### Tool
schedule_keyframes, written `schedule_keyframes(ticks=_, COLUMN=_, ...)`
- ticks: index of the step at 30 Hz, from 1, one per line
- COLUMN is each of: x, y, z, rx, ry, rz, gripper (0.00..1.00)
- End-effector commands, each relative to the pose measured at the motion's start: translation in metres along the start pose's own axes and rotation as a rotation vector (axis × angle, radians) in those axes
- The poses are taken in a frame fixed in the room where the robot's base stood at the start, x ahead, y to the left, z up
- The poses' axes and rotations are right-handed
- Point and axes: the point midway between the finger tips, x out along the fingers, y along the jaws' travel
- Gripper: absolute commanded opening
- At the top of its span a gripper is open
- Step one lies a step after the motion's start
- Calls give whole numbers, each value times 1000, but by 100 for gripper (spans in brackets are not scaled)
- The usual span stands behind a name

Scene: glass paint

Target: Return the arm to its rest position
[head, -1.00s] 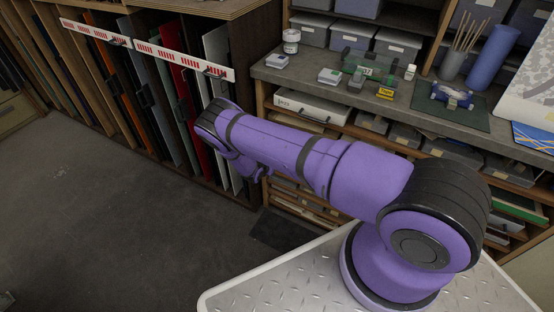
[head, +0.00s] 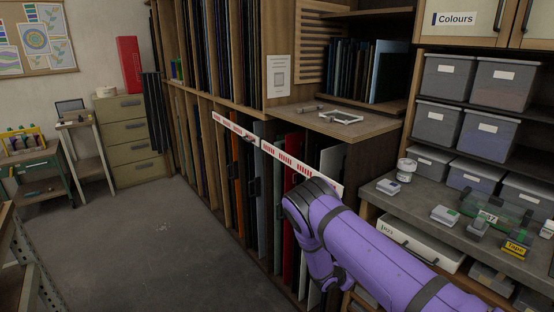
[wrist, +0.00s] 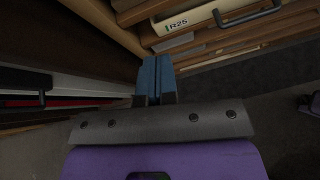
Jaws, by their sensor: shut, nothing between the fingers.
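My purple arm reaches from the bottom right of the head view toward the vertical rack of sheets (head: 262,190). In the head view my gripper is hidden behind the arm's end. In the wrist view my gripper (wrist: 156,75) shows two blue-grey fingers pressed together with nothing between them. The fingers point at the corner between the dark rack side and a drawer unit, with a drawer labelled R25 (wrist: 178,24) above and to the right.
A workbench (head: 440,232) with boxes and tape stands at the right. A red-and-white striped bar (head: 300,170) crosses the rack front. The floor (head: 140,240) between is clear.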

Motion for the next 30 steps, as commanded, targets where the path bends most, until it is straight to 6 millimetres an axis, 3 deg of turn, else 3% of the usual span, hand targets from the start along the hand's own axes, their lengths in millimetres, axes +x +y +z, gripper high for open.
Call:
schedule_keyframes(ticks=1, x=-9, y=8, z=22, rx=57, ry=2, rz=-17, gripper=0)
schedule_keyframes(ticks=3, x=-21, y=15, z=47, rx=129, ry=5, rz=-45, gripper=0)
schedule_keyframes(ticks=14, x=-84, y=27, z=170, rx=484, ry=43, rz=-183, gripper=0)
schedule_keyframes(ticks=20, x=-122, y=20, z=235, rx=671, ry=76, rz=-255, gripper=0)
schedule_keyframes(ticks=30, x=-189, y=-11, z=332, rx=971, ry=151, rz=-372, gripper=0)
